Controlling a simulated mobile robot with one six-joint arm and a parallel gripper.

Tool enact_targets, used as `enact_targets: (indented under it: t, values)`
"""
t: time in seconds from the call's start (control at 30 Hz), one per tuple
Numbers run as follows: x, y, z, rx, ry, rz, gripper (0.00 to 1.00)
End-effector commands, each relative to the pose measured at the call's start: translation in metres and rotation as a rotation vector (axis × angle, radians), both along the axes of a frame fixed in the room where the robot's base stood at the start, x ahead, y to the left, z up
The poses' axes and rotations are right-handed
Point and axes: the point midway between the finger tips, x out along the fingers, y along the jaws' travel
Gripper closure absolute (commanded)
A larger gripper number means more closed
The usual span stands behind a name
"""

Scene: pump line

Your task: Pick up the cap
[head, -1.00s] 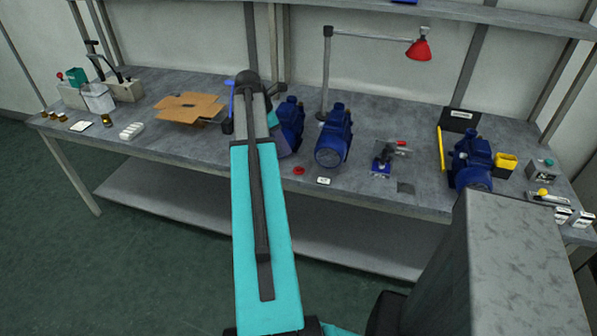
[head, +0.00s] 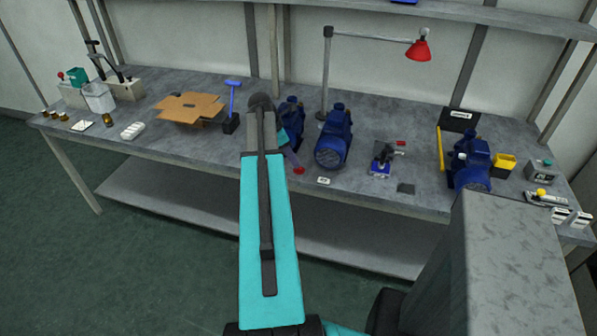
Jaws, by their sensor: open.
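A small red round cap (head: 298,170) lies on the workbench near its front edge, left of the front blue pump and behind a small white label. My gripper (head: 294,163) is a dark shape just behind and above the cap, partly hidden by my teal arm. Its fingertips are small and close to the cap in the picture. I cannot tell whether they touch it. The gripper is open, and the cap appears to rest on the bench.
Blue pumps (head: 333,140) stand right of the gripper, one close behind it (head: 291,115). A blue-handled tool in a dark holder (head: 231,108) and an open cardboard box (head: 188,106) are to the left. A red lamp (head: 419,50) overhangs the bench (head: 390,195).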

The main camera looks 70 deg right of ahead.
Motion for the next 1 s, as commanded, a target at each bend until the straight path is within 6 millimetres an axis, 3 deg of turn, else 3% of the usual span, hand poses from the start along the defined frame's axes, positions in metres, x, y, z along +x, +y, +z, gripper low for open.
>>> enact_targets:
  t: [0.33, 0.8, 1.0]
  values:
    - [-0.002, -0.002, -0.006, 0.001, 0.001, 0.000, 0.60]
    - [-0.013, -0.011, -0.043, 0.001, 0.001, 0.000, 0.60]
    - [-0.014, -0.012, -0.048, 0.000, 0.000, 0.000, 0.60]
